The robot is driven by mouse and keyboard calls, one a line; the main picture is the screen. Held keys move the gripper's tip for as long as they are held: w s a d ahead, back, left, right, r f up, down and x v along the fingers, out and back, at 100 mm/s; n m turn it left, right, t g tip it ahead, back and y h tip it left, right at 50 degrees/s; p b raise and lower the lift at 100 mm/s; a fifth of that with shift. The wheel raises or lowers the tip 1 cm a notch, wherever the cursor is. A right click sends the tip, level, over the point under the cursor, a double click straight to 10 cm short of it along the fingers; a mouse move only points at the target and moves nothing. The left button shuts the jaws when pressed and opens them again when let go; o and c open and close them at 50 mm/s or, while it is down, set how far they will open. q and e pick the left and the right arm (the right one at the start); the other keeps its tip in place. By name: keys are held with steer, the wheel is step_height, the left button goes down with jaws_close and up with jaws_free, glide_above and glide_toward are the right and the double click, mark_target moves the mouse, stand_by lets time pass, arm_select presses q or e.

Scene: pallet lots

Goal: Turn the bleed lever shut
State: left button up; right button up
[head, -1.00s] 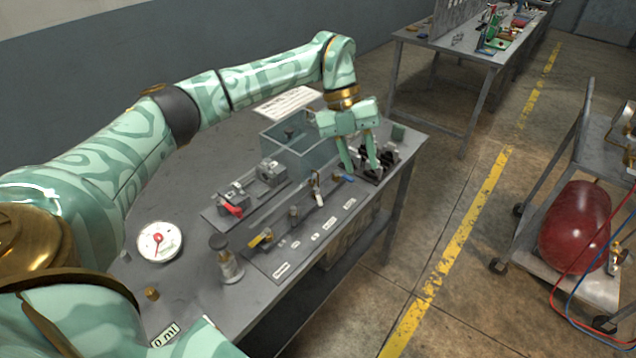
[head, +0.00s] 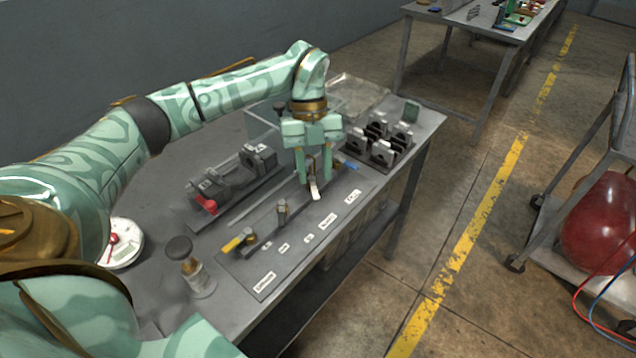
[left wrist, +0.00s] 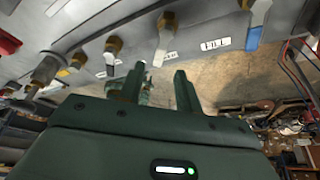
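A labelled valve panel (head: 262,251) lies along the front of the table. It carries a yellow lever (head: 233,243), a white lever (head: 314,190) and a blue lever (head: 350,164). I cannot read which label names the bleed lever. My left gripper (head: 313,178) is open above the white-levered valve, its fingers pointing down on either side of it in the head view. In the left wrist view, the white lever (left wrist: 160,56) shows beyond the gap between the parted, empty fingers (left wrist: 157,84), and the blue lever (left wrist: 254,38) is off to the right. My right gripper is out of view.
A red-handled grey unit (head: 228,181) sits behind the panel. A capped bottle (head: 197,277) and a dial gauge (head: 123,243) stand at the left. Black blocks (head: 383,143) and a clear tank (head: 262,126) stand farther back.

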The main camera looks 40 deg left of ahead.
mark_target(314, 187)
arm_select(q)
steer(key=shift+s+f, duration=0.45)
steer(key=shift+f, duration=0.25)
steer(key=shift+d+f, duration=0.1)
steer(key=shift+f, duration=0.25)
steer(key=shift+w+d+f, duration=0.1)
steer(key=shift+w+f, duration=0.05)
steer(key=shift+f, duration=0.15)
jaws_close()
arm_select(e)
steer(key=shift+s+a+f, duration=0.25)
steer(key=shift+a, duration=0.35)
